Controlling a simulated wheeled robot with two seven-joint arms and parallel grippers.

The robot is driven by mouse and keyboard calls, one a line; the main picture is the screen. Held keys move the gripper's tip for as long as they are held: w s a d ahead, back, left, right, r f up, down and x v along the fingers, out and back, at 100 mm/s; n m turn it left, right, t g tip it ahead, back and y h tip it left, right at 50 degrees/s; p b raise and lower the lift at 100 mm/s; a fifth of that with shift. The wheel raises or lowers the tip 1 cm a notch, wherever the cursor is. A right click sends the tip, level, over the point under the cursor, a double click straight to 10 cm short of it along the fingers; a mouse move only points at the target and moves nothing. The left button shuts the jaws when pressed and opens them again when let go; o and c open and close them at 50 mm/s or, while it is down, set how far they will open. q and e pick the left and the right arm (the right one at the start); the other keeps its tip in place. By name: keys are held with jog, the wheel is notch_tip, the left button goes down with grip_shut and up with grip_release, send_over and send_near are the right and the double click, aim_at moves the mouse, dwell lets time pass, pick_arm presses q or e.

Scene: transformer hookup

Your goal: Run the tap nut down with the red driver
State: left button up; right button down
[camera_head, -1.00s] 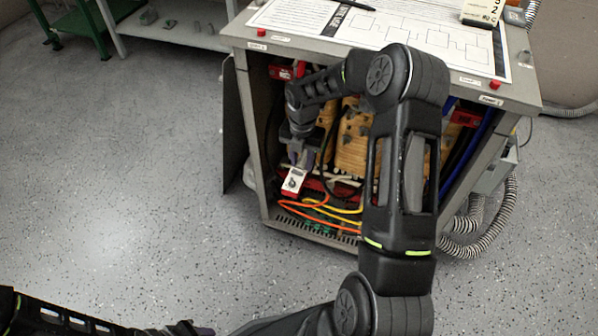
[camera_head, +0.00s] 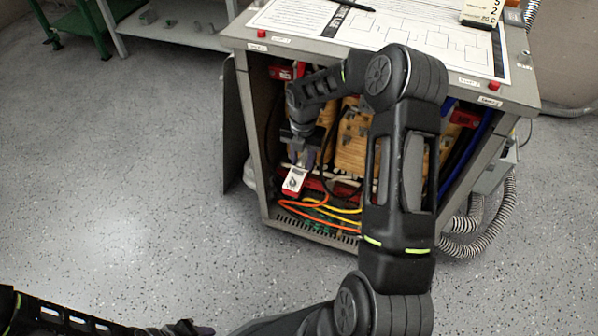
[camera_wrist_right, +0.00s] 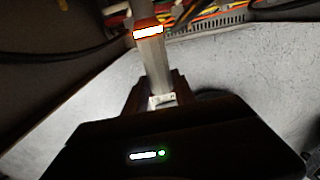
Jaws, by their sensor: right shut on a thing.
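My right gripper (camera_head: 303,155) reaches into the open front of the cabinet, on its left side. It is shut on the red driver (camera_head: 294,181), which shows as a small block with a white face and a red end. In the right wrist view the right gripper (camera_wrist_right: 160,98) grips a pale grey body with an orange-red band and a bright label, the driver (camera_wrist_right: 151,55). I cannot make out the tap nut or whether the driver touches it. My left gripper (camera_head: 190,329) is only partly in view at the bottom edge, and its jaws are unclear.
The grey cabinet (camera_head: 245,150) holds tan coils (camera_head: 352,140) and orange and yellow cables (camera_head: 315,208). Its door (camera_head: 232,130) stands open at the left. A sheet with a diagram (camera_head: 420,40) lies on top. A grey ribbed hose (camera_head: 495,225) runs at the right. The floor at left is clear.

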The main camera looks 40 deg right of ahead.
aim_at(296, 172)
jog(key=shift+w, duration=0.1)
dwell(0.6)
jog(key=shift+s+a+p, duration=0.15)
jog(key=shift+s+a, duration=0.5)
jog(key=shift+a, duration=0.25)
jog(key=shift+s+a+p, duration=0.15)
jog(key=shift+s+a, duration=0.5)
jog(key=shift+a, duration=0.25)
jog(key=shift+r, duration=0.1)
